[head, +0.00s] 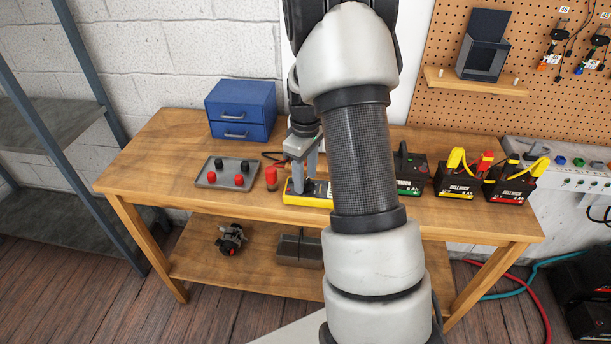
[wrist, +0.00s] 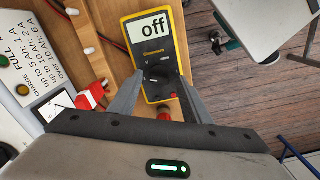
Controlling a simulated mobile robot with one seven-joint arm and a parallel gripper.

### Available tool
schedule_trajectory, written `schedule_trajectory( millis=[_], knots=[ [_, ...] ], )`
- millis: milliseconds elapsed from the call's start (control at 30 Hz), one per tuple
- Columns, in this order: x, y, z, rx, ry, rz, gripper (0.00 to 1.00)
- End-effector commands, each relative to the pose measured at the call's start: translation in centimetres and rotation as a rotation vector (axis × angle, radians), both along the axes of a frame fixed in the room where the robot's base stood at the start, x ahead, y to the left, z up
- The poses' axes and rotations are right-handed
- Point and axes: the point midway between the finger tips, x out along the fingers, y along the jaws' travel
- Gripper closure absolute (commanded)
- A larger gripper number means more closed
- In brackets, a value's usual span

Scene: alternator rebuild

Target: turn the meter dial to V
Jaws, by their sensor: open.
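The meter is a yellow-edged handheld unit lying on the workbench, partly hidden behind my arm in the head view (head: 308,196). In the wrist view the meter (wrist: 151,48) shows whole in its upper part, and its screen reads "off". Its dark round dial (wrist: 160,80) sits below the screen, between my fingers; its pointer is too small to read surely. My gripper (wrist: 160,97) is open, with one finger on each side of the dial and no clear contact visible. In the head view my gripper (head: 301,165) points down over the meter.
A blue drawer box (head: 241,110) is behind. Batteries with yellow and red clamps (head: 456,180) stand to the right. The bench front left is clear.

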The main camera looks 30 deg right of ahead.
Motion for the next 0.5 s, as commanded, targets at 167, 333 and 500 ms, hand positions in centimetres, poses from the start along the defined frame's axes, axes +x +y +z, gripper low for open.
schedule_trajectory(
  millis=[167, 333, 500],
  knots=[
    [0.01, -0.01, -0.24, -0.001, -0.001, 0.0, 0.56],
    [0.01, -0.02, -0.22, -0.001, -0.001, 0.0, 0.63],
    [0.02, -0.02, -0.2, -0.001, -0.001, 0.0, 0.92]
  ],
)
